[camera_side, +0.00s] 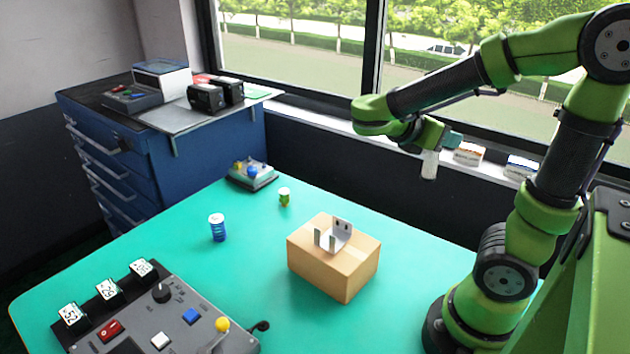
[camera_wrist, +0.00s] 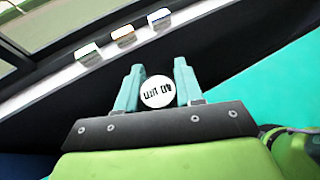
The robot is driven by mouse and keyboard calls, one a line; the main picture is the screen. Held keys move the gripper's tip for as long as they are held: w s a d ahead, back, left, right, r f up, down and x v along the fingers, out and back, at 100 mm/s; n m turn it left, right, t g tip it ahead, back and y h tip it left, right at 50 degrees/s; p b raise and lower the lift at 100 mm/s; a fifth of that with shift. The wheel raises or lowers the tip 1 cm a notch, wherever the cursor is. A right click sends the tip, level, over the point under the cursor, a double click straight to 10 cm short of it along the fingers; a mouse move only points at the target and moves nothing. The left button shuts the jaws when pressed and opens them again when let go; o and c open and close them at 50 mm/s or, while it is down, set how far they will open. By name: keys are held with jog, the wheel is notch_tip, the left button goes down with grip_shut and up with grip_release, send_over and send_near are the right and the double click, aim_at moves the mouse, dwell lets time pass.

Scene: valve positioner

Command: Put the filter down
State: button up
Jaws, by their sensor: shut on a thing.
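My gripper (camera_side: 434,148) is at the right of the side view, high up near the window sill and beyond the table's right edge. It is shut on a white cylinder, the filter (camera_side: 430,165), which hangs upright below the fingers. In the wrist view the filter's round white end (camera_wrist: 157,91) with dark printed marks sits between the two teal fingers of my gripper (camera_wrist: 158,82). Nothing is under the filter close by; it is held in the air.
A cardboard box (camera_side: 320,272) with a white metal bracket (camera_side: 335,236) stands on the teal table (camera_side: 250,270). A blue can (camera_side: 218,228), a small green-yellow can (camera_side: 284,197) and a control panel (camera_side: 160,310) are further left. Small boxes (camera_side: 468,153) line the sill.

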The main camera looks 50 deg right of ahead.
jog(key=w+a+n+t+y, duration=0.2)
jog(key=w+a+n+t, duration=0.55)
jog(key=a, duration=0.65)
jog(key=w+a+n+t+y, duration=0.2)
jog(key=w+a+n+t, duration=0.6)
jog(key=a, duration=0.6)
notch_tip(320, 180, down, 15)
jog(key=w, duration=0.1)
jog(key=shift+m, duration=0.35)
jog(key=shift+w+a+f, duration=0.75)
jog(key=shift+w+f, duration=0.1)
jog(key=shift+w, duration=1.75)
jog(key=shift+w+a+f, duration=0.75)
jog(key=shift+w+f, duration=0.1)
jog(key=shift+w, duration=1.8)
jog(key=shift+w+a+f, duration=0.75)
jog(key=shift+w+f, duration=0.1)
jog(key=shift+w, duration=1.75)
jog(key=shift+f, duration=0.1)
